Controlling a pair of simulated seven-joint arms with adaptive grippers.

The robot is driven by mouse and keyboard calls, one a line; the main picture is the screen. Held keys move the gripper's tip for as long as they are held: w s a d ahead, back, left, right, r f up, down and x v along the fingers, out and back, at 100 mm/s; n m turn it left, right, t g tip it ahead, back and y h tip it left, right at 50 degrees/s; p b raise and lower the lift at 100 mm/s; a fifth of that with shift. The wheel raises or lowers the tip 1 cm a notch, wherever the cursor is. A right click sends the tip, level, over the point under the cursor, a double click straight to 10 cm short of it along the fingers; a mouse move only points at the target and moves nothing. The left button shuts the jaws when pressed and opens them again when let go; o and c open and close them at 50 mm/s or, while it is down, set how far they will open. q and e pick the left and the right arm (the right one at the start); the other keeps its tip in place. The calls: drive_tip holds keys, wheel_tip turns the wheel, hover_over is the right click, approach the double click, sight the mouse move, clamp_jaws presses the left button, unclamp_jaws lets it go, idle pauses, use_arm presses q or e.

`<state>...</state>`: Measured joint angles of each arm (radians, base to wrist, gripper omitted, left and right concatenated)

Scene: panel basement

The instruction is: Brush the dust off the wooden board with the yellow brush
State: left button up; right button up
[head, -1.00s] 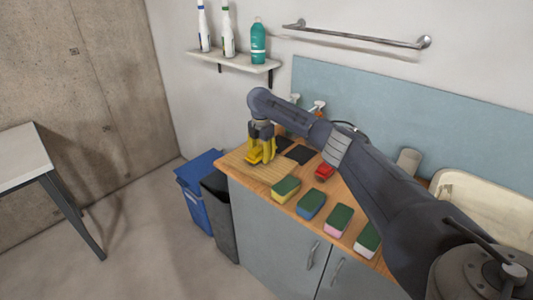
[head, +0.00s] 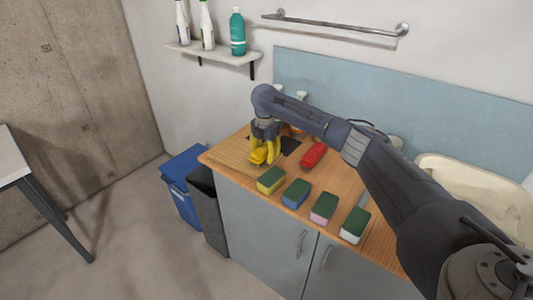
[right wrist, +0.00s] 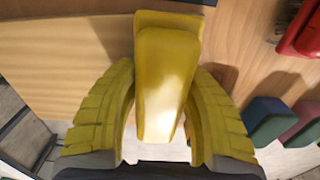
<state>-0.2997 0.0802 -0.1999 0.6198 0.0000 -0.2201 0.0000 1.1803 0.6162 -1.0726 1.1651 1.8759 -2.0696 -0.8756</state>
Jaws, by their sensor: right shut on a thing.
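The yellow brush (head: 259,156) is in my right gripper (head: 265,146), low over the right part of the wooden board (head: 226,151) on the counter. In the right wrist view the brush (right wrist: 165,85) sits between the two yellow fingers of the gripper (right wrist: 163,110), which are shut on it. The board (right wrist: 60,65) shows there to the left and below the brush. I cannot tell whether the bristles touch the board. No dust can be made out on it at this size. My left gripper is not in view.
Several sponges (head: 297,192) line the counter's front edge. A red object (head: 313,154) lies right of the gripper, with dark pads (head: 288,145) behind. A beige basin (head: 470,185) is at the right. Blue (head: 185,190) and dark bins stand left of the cabinet.

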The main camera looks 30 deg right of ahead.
sight(264, 146)
wheel_tip(264, 146, up, 8)
drive_tip(key=shift+w+a+f, duration=0.1)
drive_tip(key=shift+a+f, duration=0.05)
drive_tip(key=shift+f, duration=0.1)
drive_tip(key=shift+r, duration=0.25)
idle(0.6)
